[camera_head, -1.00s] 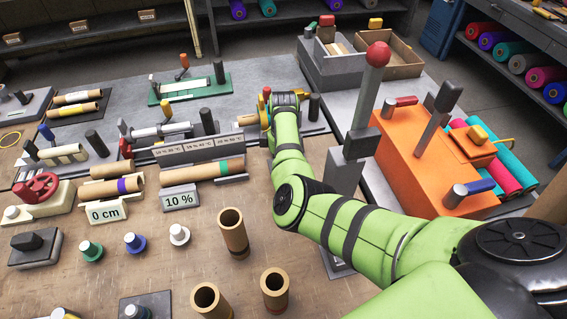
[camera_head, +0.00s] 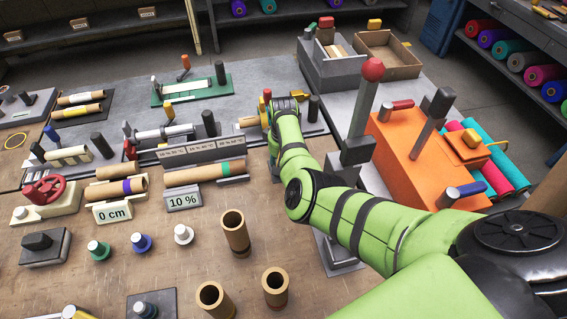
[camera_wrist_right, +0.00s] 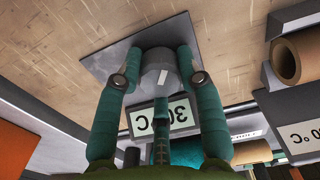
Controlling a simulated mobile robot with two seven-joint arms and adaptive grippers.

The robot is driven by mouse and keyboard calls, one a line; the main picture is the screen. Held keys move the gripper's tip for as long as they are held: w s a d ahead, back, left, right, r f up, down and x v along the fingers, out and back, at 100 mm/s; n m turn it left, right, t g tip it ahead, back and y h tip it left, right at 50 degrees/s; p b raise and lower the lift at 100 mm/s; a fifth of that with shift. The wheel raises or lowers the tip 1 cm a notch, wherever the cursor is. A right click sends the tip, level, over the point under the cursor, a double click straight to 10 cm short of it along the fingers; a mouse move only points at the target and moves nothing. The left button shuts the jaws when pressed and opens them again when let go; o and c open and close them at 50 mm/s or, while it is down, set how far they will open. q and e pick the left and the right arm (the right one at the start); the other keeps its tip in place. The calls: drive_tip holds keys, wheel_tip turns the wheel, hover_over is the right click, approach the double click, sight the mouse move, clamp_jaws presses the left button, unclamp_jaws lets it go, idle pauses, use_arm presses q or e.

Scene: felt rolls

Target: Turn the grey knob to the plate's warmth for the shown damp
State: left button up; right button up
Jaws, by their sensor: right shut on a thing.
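The knob sits on a dark square plate (camera_wrist_right: 104,60). A sign beside it, upside down in this view, reads 30 C (camera_wrist_right: 150,119). In the head view, my green right arm reaches in from the right, and its gripper and the knob are hidden from sight. A damp sign (camera_head: 183,202) reads 10 %. A chart strip (camera_head: 200,149) behind it has print too small to read. My left gripper is out of view.
A 0 cm sign (camera_head: 112,212) and cardboard rolls stand left of my arm. Upright brown tubes (camera_head: 235,232) stand close in front. A tall red-topped lever (camera_head: 372,70) and an orange machine (camera_head: 415,160) are to the right.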

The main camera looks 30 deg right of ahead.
drive_tip(key=shift+f+m, duration=0.1)
drive_tip(key=shift+m, duration=0.3)
drive_tip(key=o, duration=1.1)
drive_tip(key=shift+o, duration=0.2)
drive_tip(key=shift+r, duration=0.35)
wheel_tip(320, 180, up, 11)
drive_tip(key=shift+r, duration=0.2)
